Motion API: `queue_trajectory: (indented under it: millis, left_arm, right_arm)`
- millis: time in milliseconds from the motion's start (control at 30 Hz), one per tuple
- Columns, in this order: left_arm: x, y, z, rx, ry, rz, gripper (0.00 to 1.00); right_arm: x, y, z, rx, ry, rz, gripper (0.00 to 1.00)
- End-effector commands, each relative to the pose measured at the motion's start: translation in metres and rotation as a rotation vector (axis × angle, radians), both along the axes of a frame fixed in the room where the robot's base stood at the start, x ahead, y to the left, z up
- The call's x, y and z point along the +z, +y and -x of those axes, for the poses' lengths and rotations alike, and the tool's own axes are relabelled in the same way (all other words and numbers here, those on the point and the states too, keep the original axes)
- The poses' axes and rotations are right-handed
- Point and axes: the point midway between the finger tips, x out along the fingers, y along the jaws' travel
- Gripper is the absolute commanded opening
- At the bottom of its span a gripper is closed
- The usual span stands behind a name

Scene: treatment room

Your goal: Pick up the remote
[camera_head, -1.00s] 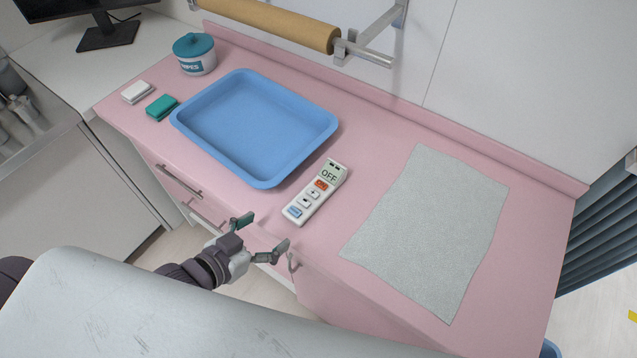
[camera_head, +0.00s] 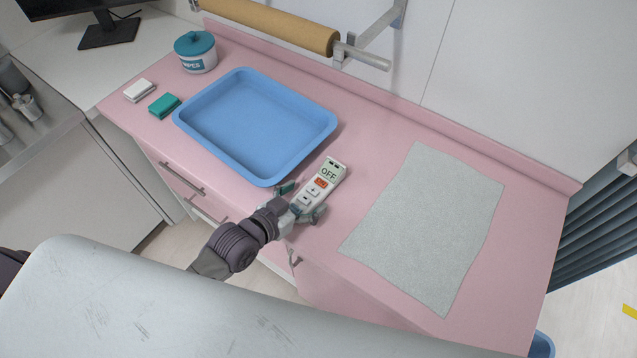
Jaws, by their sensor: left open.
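The white remote (camera_head: 322,184) lies on the pink counter, between the blue tray and the grey cloth. It has a small screen reading OFF, an orange button and smaller buttons. My left gripper (camera_head: 303,203) is open at the remote's near end. One finger is on the left side by the tray corner, the other on the right side. The gripper hides the near end of the remote, and I cannot tell whether the fingers touch it. My right gripper is not in view.
An empty blue tray (camera_head: 197,147) stands close left of the remote. A grey cloth (camera_head: 428,228) lies flat to the right. A wipes tub (camera_head: 196,53), a white block (camera_head: 139,90) and a green block (camera_head: 164,105) are at the back left. Drawer handles (camera_head: 182,179) stick out in front.

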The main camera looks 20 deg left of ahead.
Motion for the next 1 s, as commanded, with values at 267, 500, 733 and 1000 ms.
queue_trajectory:
  millis: [267, 500, 733, 1000]
  left_arm:
    - [-0.0055, -0.0060, -0.0108, -0.001, 0.000, 0.000, 0.88]
    - [-0.0054, -0.0058, -0.0106, -0.001, 0.000, 0.000, 0.62]
    - [-0.0055, -0.0056, -0.0105, -0.001, 0.000, 0.000, 0.24]
    - [-0.0043, -0.0058, -0.0108, 0.000, -0.002, 0.001, 0.17]
  right_arm:
    - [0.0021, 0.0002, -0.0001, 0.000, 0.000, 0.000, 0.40]
    - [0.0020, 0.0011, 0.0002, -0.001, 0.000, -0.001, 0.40]
    - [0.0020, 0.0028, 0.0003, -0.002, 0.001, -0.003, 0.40]
    - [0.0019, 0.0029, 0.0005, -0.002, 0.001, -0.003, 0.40]
